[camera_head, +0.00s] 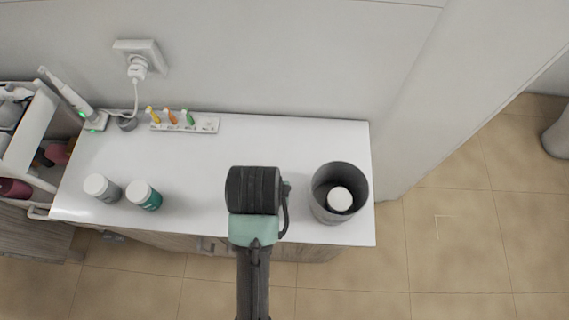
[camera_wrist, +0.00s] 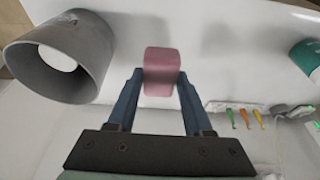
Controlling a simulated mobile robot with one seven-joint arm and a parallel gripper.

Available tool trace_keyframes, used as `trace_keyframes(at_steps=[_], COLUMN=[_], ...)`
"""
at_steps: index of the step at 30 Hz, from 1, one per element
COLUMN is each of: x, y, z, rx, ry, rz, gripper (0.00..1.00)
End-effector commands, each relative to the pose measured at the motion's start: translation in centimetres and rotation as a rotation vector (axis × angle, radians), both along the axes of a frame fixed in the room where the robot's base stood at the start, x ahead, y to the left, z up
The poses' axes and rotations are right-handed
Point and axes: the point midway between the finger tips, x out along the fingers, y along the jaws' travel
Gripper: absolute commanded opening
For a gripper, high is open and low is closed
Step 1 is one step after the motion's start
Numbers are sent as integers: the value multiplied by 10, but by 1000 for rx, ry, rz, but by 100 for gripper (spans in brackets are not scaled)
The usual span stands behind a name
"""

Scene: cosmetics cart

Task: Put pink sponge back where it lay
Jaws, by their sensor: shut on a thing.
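The pink sponge (camera_wrist: 162,66) is a small rounded block between the fingertips of my gripper (camera_wrist: 160,80) in the wrist view. My gripper is shut on it, with one blue finger on each side. The sponge is over the white countertop (camera_head: 205,150); whether it touches the surface I cannot tell. In the head view my arm's dark end hides the sponge and the fingers, over the middle-right part of the countertop. No mark shows where the sponge lay.
A grey bin (camera_head: 318,200) with a white-topped item (camera_head: 340,199) inside stands right of my arm. A white-capped grey jar (camera_head: 103,188) and a teal jar (camera_head: 146,196) stand left. A white holder (camera_head: 205,125) with coloured brush heads and an electric toothbrush (camera_head: 68,94) line the back.

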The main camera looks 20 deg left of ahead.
Motion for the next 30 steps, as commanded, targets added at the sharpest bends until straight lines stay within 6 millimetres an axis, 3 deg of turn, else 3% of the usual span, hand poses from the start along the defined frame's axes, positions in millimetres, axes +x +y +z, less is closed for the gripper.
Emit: trace_keyframes(at_steps=[6, 18, 30], x=[-2, -2, -1], y=[0, 0, 0], z=[-40, -89, -98], rx=[-2, -1, -1], ry=[7, 4, 1], rz=[1, 1, 1], gripper=[6, 6, 6])
